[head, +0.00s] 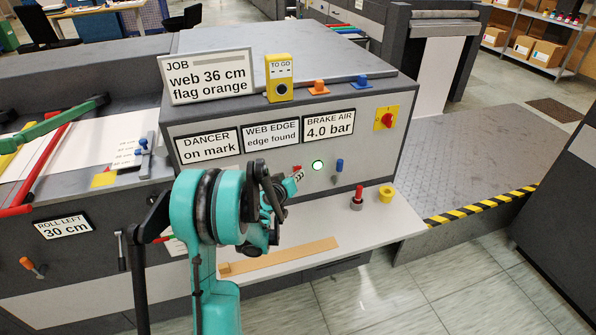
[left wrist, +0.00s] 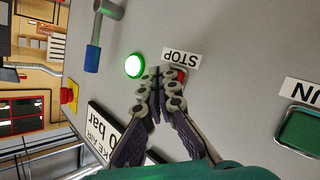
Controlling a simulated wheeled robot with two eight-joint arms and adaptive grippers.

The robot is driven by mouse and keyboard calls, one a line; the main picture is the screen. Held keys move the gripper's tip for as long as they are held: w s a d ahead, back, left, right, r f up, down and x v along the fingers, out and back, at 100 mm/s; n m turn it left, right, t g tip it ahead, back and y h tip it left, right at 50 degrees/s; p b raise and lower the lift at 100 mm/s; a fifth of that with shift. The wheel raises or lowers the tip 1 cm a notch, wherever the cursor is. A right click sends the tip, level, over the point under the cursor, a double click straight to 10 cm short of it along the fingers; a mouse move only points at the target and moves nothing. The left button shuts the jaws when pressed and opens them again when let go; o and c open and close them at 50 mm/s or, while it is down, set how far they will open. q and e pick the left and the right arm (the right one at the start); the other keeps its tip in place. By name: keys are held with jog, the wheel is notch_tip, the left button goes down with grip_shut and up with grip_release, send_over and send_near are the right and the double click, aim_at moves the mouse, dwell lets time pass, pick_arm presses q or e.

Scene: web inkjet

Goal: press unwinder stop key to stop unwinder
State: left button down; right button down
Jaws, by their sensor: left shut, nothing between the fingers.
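My left gripper (head: 278,192) is shut and empty in front of the machine's upright panel. In the left wrist view its fingertips (left wrist: 166,84) are close together over the red stop key (left wrist: 182,74), which is partly hidden behind them. I cannot tell whether they touch it. The STOP label (left wrist: 180,60) sits beside the key and reads upside down. A lit green lamp (left wrist: 134,65) is just left of the fingertips; it also glows in the head view (head: 318,165). A green key (left wrist: 300,130) with a partly cut-off label is at the right. My right gripper is not in view.
A blue-handled lever (left wrist: 92,56) sticks out of the panel near the lamp. Below the panel, a white shelf (head: 375,225) holds a wooden ruler (head: 285,254), a red-topped stamp (head: 357,198) and a yellow roll (head: 386,194). A red knob on yellow (head: 387,119) is at upper right.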

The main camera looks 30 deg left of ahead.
pick_arm(q)
jog(key=shift+w+a, duration=0.15)
dwell(0.5)
jog(key=shift+s+d, duration=0.6)
jog(key=shift+d, duration=0.05)
jog(key=shift+d, duration=0.1)
jog(key=shift+s+d+b, duration=0.6)
jog(key=shift+s+d, duration=1)
jog(key=shift+d, duration=0.2)
